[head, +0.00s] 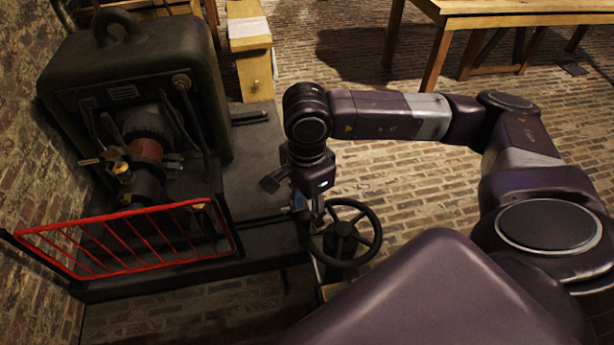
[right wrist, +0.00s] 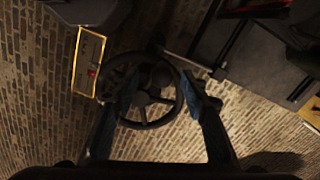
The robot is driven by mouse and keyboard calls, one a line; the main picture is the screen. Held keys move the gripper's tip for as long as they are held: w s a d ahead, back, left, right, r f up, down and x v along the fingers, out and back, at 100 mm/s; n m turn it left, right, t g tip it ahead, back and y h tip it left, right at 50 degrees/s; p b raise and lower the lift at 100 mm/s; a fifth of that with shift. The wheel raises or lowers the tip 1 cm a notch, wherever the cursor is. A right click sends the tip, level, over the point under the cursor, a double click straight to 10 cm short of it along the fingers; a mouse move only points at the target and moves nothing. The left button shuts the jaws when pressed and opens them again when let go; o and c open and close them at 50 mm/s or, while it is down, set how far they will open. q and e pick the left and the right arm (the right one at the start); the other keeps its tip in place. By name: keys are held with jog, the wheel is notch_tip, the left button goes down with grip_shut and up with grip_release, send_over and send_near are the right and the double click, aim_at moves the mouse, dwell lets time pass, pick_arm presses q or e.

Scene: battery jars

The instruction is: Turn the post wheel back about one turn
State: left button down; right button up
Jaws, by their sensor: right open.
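The post wheel (head: 344,230) is a dark spoked handwheel on a short post, right of the machine's dark base. My right gripper (head: 314,207) is at the wheel's upper left side in the head view, pointing down. The right wrist view shows the wheel (right wrist: 150,126) below the open right gripper (right wrist: 160,80). One finger overlaps the wheel's left part in that picture, and the other is by its right rim. I cannot tell whether either finger touches the rim. My left gripper is not in view.
A large dark machine (head: 140,70) with a red guard rail (head: 130,268) stands at the left. A wooden stand (head: 250,50) is behind it, and a wooden table (head: 500,12) is at the back right.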

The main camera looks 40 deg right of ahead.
notch_tip(320, 180, up, 9)
jog(key=shift+r, duration=0.15)
